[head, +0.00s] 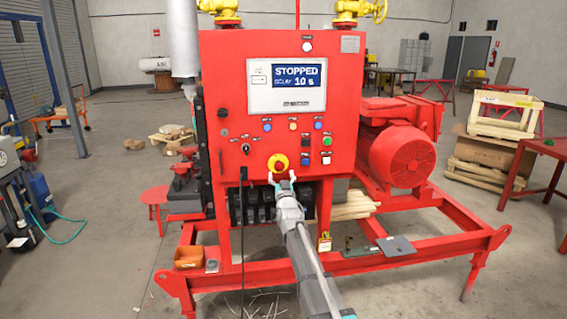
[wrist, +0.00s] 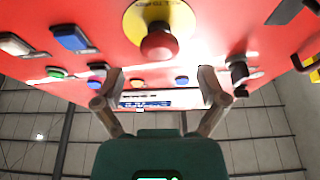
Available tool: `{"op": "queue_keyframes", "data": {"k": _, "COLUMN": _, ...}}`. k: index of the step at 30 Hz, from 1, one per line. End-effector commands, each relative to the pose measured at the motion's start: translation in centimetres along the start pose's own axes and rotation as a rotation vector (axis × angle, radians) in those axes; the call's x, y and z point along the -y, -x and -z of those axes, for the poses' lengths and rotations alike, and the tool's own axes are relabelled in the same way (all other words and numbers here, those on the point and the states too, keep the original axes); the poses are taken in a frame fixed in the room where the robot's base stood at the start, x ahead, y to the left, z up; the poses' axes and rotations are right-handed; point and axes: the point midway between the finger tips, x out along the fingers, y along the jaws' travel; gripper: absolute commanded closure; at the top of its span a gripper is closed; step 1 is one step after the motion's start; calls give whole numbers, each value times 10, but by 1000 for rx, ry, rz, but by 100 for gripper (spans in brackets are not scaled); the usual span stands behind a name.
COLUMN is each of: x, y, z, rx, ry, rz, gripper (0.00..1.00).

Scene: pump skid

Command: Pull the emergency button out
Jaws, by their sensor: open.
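The emergency button is a red mushroom head (head: 279,166) on a round yellow plate, low on the front of the red control panel (head: 225,75). In the wrist view the red button (wrist: 159,42) sits at the top middle, in front of its yellow plate (wrist: 183,14). My gripper (head: 282,177) is just below the button in the head view. In the wrist view my gripper (wrist: 160,84) has its two fingers spread wide, with nothing between them. The button lies beyond the fingertips, roughly centred between them. I cannot tell whether the fingers touch the panel.
The panel display (head: 286,86) reads "STOPPED" and "10 s". Several small buttons surround the emergency button, including a white one (head: 326,160) and a black one to the right. A black cable (head: 243,205) hangs left of my gripper. A red motor (head: 400,155) stands to the right.

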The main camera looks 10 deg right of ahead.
Motion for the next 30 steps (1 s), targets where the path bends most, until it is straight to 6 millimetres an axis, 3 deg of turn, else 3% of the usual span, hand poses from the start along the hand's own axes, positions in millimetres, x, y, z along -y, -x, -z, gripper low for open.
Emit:
{"op": "queue_keyframes", "data": {"k": 3, "x": 0, "y": -22, "z": 1, "rx": 0, "ry": 0, "rz": 0, "gripper": 8}}
{"op": "queue_keyframes", "data": {"k": 9, "x": 0, "y": -40, "z": 1, "rx": 0, "ry": 0, "rz": 0, "gripper": 8}}
{"op": "queue_keyframes", "data": {"k": 23, "x": 0, "y": -46, "z": 0, "rx": 0, "ry": 0, "rz": 0, "gripper": 8}}
{"op": "queue_keyframes", "data": {"k": 24, "x": 0, "y": -46, "z": 0, "rx": 0, "ry": 0, "rz": 0, "gripper": 10}}
{"op": "queue_keyframes", "data": {"k": 30, "x": 0, "y": -46, "z": 0, "rx": 0, "ry": 0, "rz": 0, "gripper": 47}}
